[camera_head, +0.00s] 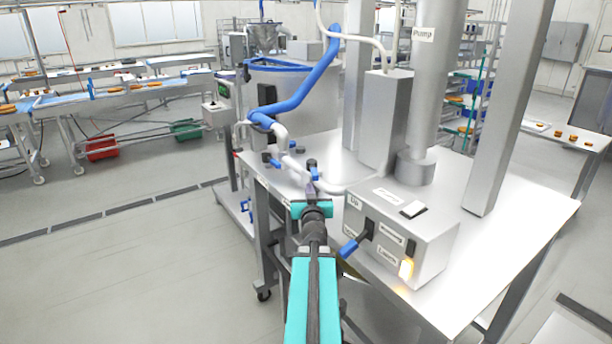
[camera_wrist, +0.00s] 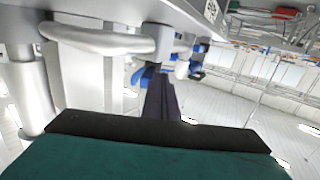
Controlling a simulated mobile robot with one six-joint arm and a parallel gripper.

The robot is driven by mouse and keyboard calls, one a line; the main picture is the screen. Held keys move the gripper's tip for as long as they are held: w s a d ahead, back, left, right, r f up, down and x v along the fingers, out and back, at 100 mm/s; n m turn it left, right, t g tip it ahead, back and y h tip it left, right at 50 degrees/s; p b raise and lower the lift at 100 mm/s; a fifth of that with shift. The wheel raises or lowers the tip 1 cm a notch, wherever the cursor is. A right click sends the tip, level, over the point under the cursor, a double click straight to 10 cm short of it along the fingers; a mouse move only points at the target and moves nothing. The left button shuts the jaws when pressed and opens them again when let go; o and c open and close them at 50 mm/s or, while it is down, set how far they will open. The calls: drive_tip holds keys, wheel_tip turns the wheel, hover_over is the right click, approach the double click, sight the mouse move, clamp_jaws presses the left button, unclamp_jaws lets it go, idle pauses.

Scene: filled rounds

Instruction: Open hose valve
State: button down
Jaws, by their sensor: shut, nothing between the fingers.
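My gripper (camera_head: 313,186) reaches forward over the left edge of the steel table, with its dark fingers closed together and empty. In the wrist view the narrow dark fingers (camera_wrist: 160,98) point toward blue valve parts (camera_wrist: 145,75). A white hose pipe (camera_head: 282,140) comes down from the blue hose (camera_head: 310,88) to the table edge. A small blue valve handle (camera_head: 273,161) sits beside this pipe, left of the gripper. Another blue handle (camera_head: 312,164) shows right at the gripper tip; I cannot tell whether they touch. The handle positions are too small to read clearly.
A large steel tank (camera_head: 300,95) stands at the back.

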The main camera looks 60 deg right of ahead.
drive_tip(key=shift+g, duration=0.5)
drive_tip(key=w, duration=0.1)
drive_tip(key=w+f, duration=0.1)
drive_tip(key=w+f+b, duration=0.1)
drive_tip(key=shift+w+d+f, duration=0.1)
drive_tip(key=shift+w+d, duration=0.15)
drive_tip(key=shift+w, duration=0.1)
drive_tip(key=shift+w+d+m+g+b, duration=0.4)
drive_tip(key=shift+w+d+g+b, duration=0.1)
drive_tip(key=shift+w+d+g, duration=0.3)
drive_tip(key=shift+d+r+g, duration=0.2)
drive_tip(key=shift+d+g, duration=0.1)
drive_tip(key=shift+d, duration=0.05)
drive_tip(key=shift+w+d+r+m+g+b, duration=0.35)
drive_tip(key=shift+w+d+g+b, duration=0.3)
drive_tip(key=shift+g, duration=0.35)
drive_tip(key=shift+w+d+r+g+y+b, duration=0.25)
drive_tip(key=shift+w+g+y+b, duration=0.2)
drive_tip(key=shift+g, duration=0.25)
drive_tip(key=shift+w+r+m+g+y+b, duration=0.3)
drive_tip(key=shift+r+g, duration=0.2)
drive_tip(key=shift+g, duration=0.1)
drive_tip(key=w+a+r+n+g+y+b, duration=0.1)
drive_tip(key=a+r+g+y+b, duration=0.2)
drive_tip(key=r, duration=0.9)
drive_tip(key=a+y, duration=0.3)
drive_tip(key=a, duration=0.2)
drive_tip(key=shift+w+a+g+b, duration=0.15)
drive_tip(key=shift+w+g+b, duration=0.2)
drive_tip(key=shift+g, duration=0.05)
